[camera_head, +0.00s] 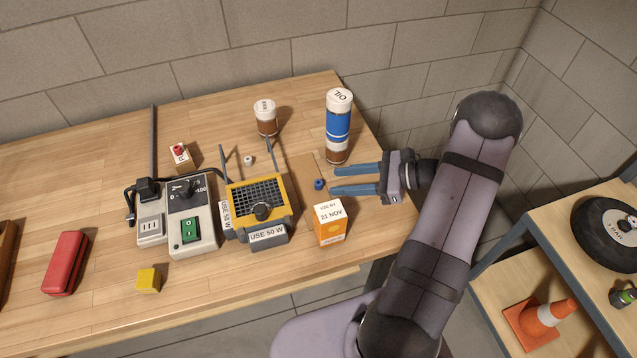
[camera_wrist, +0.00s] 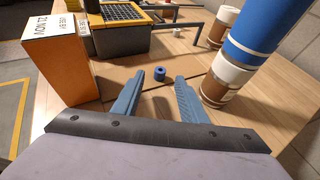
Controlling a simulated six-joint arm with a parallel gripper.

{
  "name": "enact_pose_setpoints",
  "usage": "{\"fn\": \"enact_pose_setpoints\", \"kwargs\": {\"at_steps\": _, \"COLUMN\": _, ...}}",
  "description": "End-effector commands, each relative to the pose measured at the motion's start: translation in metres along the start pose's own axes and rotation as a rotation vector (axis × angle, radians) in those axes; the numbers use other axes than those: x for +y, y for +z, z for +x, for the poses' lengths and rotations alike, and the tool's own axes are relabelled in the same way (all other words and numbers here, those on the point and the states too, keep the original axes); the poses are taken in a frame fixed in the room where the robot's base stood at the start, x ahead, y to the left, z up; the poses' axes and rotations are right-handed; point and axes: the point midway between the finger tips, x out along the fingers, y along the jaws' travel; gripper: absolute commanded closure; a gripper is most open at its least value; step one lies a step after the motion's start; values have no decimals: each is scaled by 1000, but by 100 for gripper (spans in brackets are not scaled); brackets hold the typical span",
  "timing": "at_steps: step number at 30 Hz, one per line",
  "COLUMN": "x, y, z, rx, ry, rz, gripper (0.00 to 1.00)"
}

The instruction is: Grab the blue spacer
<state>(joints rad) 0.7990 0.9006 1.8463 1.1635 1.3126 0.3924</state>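The blue spacer (camera_head: 319,184) is a small blue ring with a dark hole. It stands on the wooden bench, on a brown patch. It also shows in the wrist view (camera_wrist: 160,73), beyond and roughly between my fingertips. My gripper (camera_head: 332,179) is open, its two blue fingers spread apart and pointing left toward the spacer. In the wrist view my gripper (camera_wrist: 157,82) has nothing between its fingers. A small gap lies between the fingertips and the spacer.
An orange box (camera_head: 330,226) stands near the front finger. A tall oil bottle (camera_head: 338,127) with a blue band stands behind the rear finger. A grey and yellow device (camera_head: 259,212) with upright rods sits left of the spacer. A small white piece (camera_head: 248,160) lies behind it.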

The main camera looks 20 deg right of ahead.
Motion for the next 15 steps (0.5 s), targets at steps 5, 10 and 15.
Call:
{"fn": "enact_pose_setpoints", "kwargs": {"at_steps": 5, "x": 1, "y": 3, "z": 15, "rx": -1, "ry": 5, "rz": 1, "gripper": 61}}
{"fn": "enact_pose_setpoints", "kwargs": {"at_steps": 10, "x": 0, "y": 3, "z": 37, "rx": -1, "ry": 4, "rz": 0, "gripper": 61}}
{"fn": "enact_pose_setpoints", "kwargs": {"at_steps": 15, "x": 0, "y": 1, "z": 50, "rx": 0, "ry": 2, "rz": -1, "gripper": 61}}
